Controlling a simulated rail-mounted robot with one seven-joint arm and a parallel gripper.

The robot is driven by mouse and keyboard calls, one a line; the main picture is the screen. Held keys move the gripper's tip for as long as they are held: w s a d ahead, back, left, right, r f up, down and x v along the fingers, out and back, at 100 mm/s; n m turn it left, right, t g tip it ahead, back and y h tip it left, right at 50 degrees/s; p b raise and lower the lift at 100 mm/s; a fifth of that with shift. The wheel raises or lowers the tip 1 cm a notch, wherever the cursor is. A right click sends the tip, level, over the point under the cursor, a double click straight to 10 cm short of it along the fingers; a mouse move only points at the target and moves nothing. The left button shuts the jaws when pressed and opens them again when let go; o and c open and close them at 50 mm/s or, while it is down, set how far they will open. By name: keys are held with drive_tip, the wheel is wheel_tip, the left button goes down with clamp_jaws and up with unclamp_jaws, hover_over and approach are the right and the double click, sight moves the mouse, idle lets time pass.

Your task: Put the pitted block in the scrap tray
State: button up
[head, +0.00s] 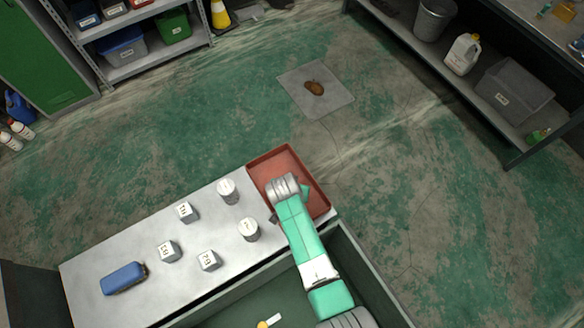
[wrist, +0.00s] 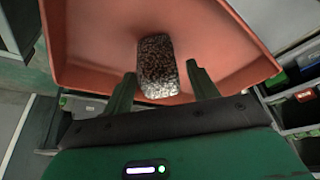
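The pitted block (wrist: 158,66) is dark grey and speckled with a rough surface. In the wrist view it rests on the floor of the red-orange scrap tray (wrist: 85,42), near the tray's lower wall. My gripper (wrist: 161,72) is open, with one finger on each side of the block and a gap showing on both sides. In the head view the scrap tray (head: 276,162) sits at the right end of the metal bench, with my wrist over it. The block and the fingers are hidden there beneath my arm.
On the metal bench (head: 122,246) stand several pale labelled cubes (head: 187,212), two pale cylinders (head: 228,191) and a blue case (head: 123,278). Shelving stands at the upper left and upper right. A floor mat (head: 335,98) carries a brown item. The floor between is mostly clear.

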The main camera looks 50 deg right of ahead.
drive_tip(key=shift+r, duration=0.4)
drive_tip(key=p+v, duration=0.2)
drive_tip(key=v, duration=0.9)
drive_tip(key=shift+a+r+p, duration=0.2)
drive_tip(key=shift+p, duration=0.15)
drive_tip(key=w+a+r+n+t, duration=0.25)
drive_tip(key=w+r+t, duration=0.2)
drive_tip(key=r, duration=0.65)
drive_tip(key=w+a+r+n+t, duration=0.1)
drive_tip(key=w+a+r+t, duration=0.3)
drive_tip(key=r, duration=0.7)
drive_tip(key=w+a+r+n+t, duration=0.25)
drive_tip(key=w+r, duration=0.35)
drive_tip(key=r, duration=0.5)
drive_tip(key=s+a+r+n+t, duration=0.1)
drive_tip(key=a+r+t, duration=0.25)
drive_tip(key=r, duration=0.55)
drive_tip(key=s+a+r+n+t, duration=0.2)
drive_tip(key=a+r, duration=0.3)
drive_tip(key=r, duration=0.4)
drive_tip(key=s+a+r+n+t+y, duration=0.1)
drive_tip(key=s+a+r+t+y, duration=0.1)
drive_tip(key=s+r, duration=0.3)
drive_tip(key=s+a+r+n+t+y, duration=0.1)
drive_tip(key=s+a+r+t, duration=0.3)
drive_tip(key=r, duration=0.6)
drive_tip(key=shift+s+a+r+n+y, duration=0.45)
drive_tip(key=shift+s+n, duration=0.25)
drive_tip(key=shift+s, duration=0.45)
